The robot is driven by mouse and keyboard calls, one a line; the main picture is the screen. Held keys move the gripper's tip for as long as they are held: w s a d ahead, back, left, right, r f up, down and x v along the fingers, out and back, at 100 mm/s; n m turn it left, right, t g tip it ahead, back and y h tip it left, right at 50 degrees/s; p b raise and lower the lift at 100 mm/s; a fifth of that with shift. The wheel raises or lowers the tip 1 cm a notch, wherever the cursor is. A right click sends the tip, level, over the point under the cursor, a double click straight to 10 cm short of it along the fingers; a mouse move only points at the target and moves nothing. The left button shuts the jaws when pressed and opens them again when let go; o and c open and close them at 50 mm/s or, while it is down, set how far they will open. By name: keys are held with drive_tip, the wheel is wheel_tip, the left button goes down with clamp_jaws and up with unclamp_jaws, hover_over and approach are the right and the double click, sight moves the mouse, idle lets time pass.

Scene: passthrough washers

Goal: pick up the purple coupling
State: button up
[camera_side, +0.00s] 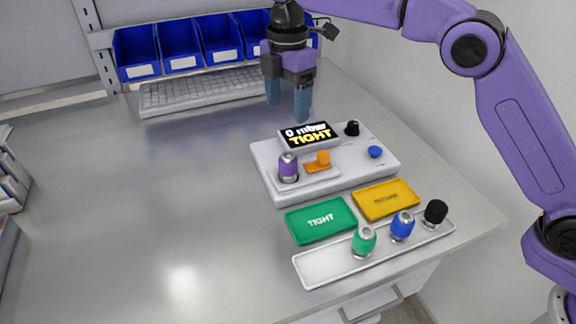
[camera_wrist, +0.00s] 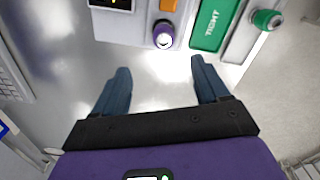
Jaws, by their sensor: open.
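The purple coupling (camera_side: 288,168) stands upright on the front left part of a light grey device, with a metal-coloured lower part. In the wrist view the purple coupling (camera_wrist: 164,34) shows from above as a purple ring near the top, ahead of the fingers. My gripper (camera_side: 289,108) is open and empty, with blue fingers pointing down, above and behind the device. In the wrist view my gripper (camera_wrist: 158,76) has its two fingers well apart, with only bare table between them.
The device (camera_side: 340,176) carries a display reading TIGHT, an orange part (camera_side: 322,158), a black knob and a blue button. Green (camera_side: 321,221) and yellow (camera_side: 386,199) pads lie in front. A tray (camera_side: 322,266) holds green, blue and black couplings. A keyboard (camera_side: 200,92) and blue bins stand behind. The table's left is clear.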

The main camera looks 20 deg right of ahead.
sight(289, 154)
wheel_tip(289, 154, down, 9)
drive_tip(key=shift+r, duration=0.1)
drive_tip(key=shift+s+f, duration=0.2)
drive_tip(key=shift+f, duration=1.2)
drive_tip(key=shift+s+f, duration=0.15)
drive_tip(key=shift+f, duration=1.2)
drive_tip(key=shift+r, duration=0.1)
drive_tip(key=c, duration=1.3)
